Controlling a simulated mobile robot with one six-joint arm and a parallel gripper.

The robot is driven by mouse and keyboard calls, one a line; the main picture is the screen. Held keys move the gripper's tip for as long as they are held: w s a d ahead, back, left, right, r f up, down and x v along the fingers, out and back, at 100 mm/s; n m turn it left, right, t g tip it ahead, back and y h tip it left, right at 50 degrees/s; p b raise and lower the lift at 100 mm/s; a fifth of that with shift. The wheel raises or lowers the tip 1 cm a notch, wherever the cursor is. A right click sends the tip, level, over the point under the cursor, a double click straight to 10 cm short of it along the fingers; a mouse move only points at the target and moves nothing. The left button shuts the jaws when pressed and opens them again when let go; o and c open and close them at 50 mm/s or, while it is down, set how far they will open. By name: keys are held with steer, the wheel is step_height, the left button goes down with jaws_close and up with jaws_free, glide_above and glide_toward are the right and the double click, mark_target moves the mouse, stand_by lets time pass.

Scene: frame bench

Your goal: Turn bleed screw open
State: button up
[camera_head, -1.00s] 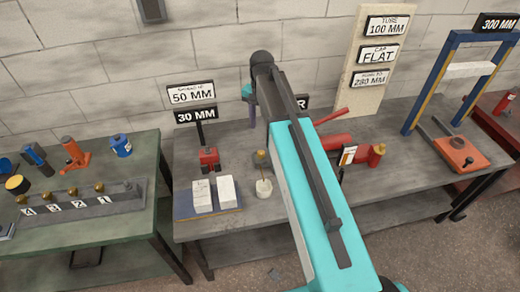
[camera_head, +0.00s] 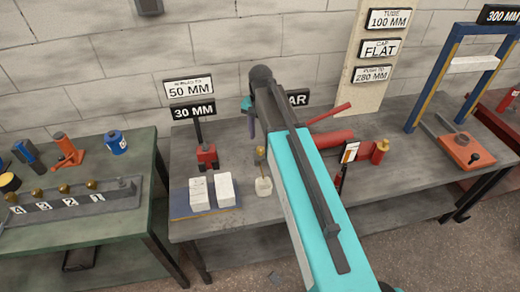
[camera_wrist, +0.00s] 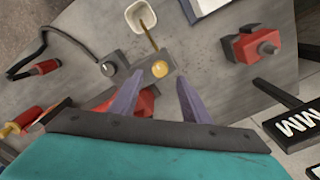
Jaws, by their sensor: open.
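In the wrist view a round brass-yellow screw head (camera_wrist: 160,68) sits on a small grey block (camera_wrist: 146,76); I take it as the bleed screw. A thin brass rod (camera_wrist: 149,37) runs from it to a white cup (camera_wrist: 141,15). My gripper (camera_wrist: 160,80) has two purple fingers spread apart and empty, with the screw head showing between their tips. I cannot tell the height gap. In the head view the brass piece (camera_head: 260,153) stands above the white cup (camera_head: 263,187), and a purple finger (camera_head: 251,122) shows just up and left of it. My arm hides the block there.
A red clamp-like part (camera_head: 207,157) and two white blocks (camera_head: 224,189) stand left of the cup. Red cylinders (camera_head: 334,139) lie to the right, beside a small tag (camera_head: 348,154). A black cable (camera_wrist: 75,32) curves across the bench in the wrist view.

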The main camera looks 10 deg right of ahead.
mark_target(260, 149)
steer(key=shift+f+b, duration=1.65)
steer(key=shift+f, duration=1.2)
steer(key=c, duration=1)
steer(key=shift+c, duration=0.2)
